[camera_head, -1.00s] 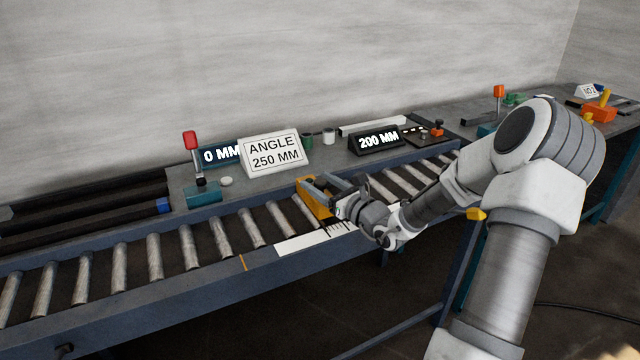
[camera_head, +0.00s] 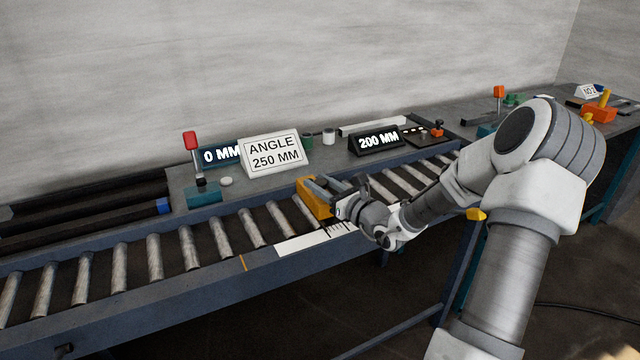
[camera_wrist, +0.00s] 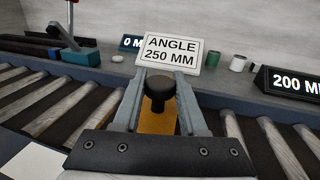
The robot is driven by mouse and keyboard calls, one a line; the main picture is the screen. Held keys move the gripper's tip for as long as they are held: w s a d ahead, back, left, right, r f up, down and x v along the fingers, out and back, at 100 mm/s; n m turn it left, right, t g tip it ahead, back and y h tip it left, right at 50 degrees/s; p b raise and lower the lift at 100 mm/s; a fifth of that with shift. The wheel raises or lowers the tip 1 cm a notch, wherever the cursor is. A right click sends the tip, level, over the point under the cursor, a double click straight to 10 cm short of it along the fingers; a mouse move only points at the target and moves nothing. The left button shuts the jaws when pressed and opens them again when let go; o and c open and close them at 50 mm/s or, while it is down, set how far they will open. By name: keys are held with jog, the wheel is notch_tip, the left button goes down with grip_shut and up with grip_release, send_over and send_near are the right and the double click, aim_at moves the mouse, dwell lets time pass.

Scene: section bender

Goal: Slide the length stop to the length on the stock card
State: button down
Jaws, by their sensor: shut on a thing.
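The stock card (camera_head: 271,152) stands behind the conveyor and reads "ANGLE 250 MM"; it also shows in the wrist view (camera_wrist: 170,52). The length stop is an orange-yellow block (camera_head: 312,197) on the roller conveyor, with a dark round knob (camera_wrist: 158,88) in the wrist view. My gripper (camera_head: 325,190) is at the stop, and its two fingers (camera_wrist: 158,100) are shut on the knob from both sides. A display (camera_head: 379,140) to the right reads "200 MM". A white scale strip (camera_head: 312,240) with dark marks lies on the conveyor's front rail; my wrist covers part of it.
Another display (camera_head: 221,155) reads "0 MM", partly behind the card. A red-handled lever (camera_head: 191,142) on a teal base stands left of it. The rollers (camera_head: 155,257) left of the stop are clear.

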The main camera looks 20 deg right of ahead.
dwell(0.6)
jog(key=d+p, duration=0.1)
jog(key=d, duration=0.4)
jog(key=shift+r+p, duration=0.1)
jog(key=shift+p, duration=0.25)
jog(key=shift+w+d, duration=0.1)
jog(key=shift+d, duration=0.05)
jog(key=shift+c, duration=2.3)
grip_release()
jog(key=p+v, duration=0.2)
jog(key=v, duration=1.5)
jog(key=shift+s, duration=0.3)
